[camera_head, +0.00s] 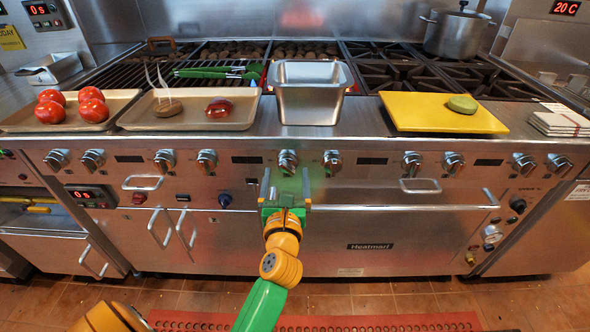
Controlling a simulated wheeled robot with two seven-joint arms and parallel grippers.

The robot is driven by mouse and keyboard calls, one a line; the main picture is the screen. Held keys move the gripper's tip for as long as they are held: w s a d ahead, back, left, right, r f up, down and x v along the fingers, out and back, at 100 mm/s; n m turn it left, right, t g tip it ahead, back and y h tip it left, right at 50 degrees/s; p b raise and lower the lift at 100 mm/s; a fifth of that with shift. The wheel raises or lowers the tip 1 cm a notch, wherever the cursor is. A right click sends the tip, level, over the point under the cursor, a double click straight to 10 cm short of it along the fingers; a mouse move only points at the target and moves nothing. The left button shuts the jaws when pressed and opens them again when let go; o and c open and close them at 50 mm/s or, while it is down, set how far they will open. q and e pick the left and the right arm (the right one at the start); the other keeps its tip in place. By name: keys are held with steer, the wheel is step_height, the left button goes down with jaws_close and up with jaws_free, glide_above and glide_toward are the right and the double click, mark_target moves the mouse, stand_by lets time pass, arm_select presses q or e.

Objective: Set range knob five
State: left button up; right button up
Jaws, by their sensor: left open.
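A row of silver range knobs runs along the front panel of the range. Range knob five (287,162), counting from the left, sits on the panel just left of the middle. My left gripper (285,182) is just below and in front of this knob in the picture. Its two grey fingers point up, spread apart, with nothing between them. The knob shows above the gap between the fingertips. I cannot tell how far the fingertips are from the panel. My right gripper is not in view.
The neighbouring knob (332,162) is close on the right. Below is a long oven handle (400,207). A pot (457,35) stands at the back right.

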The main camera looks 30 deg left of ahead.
mark_target(289, 169)
arm_select(q)
steer(key=x, duration=0.3)
steer(key=shift+w+a, duration=0.1)
steer(key=c, duration=1.4)
steer(key=shift+o, duration=0.2)
steer(key=m+p, duration=0.3)
steer(key=shift+r+m, duration=0.15)
steer(key=shift+m, duration=0.15)
steer(key=m+p, duration=0.2)
steer(key=m, duration=0.1)
steer(key=shift+d, duration=0.2)
steer(key=shift+w+f+m+p, duration=0.1)
steer(key=shift+f+m+p, duration=0.15)
steer(key=shift+m+p, duration=0.75)
steer(key=shift+m, duration=0.4)
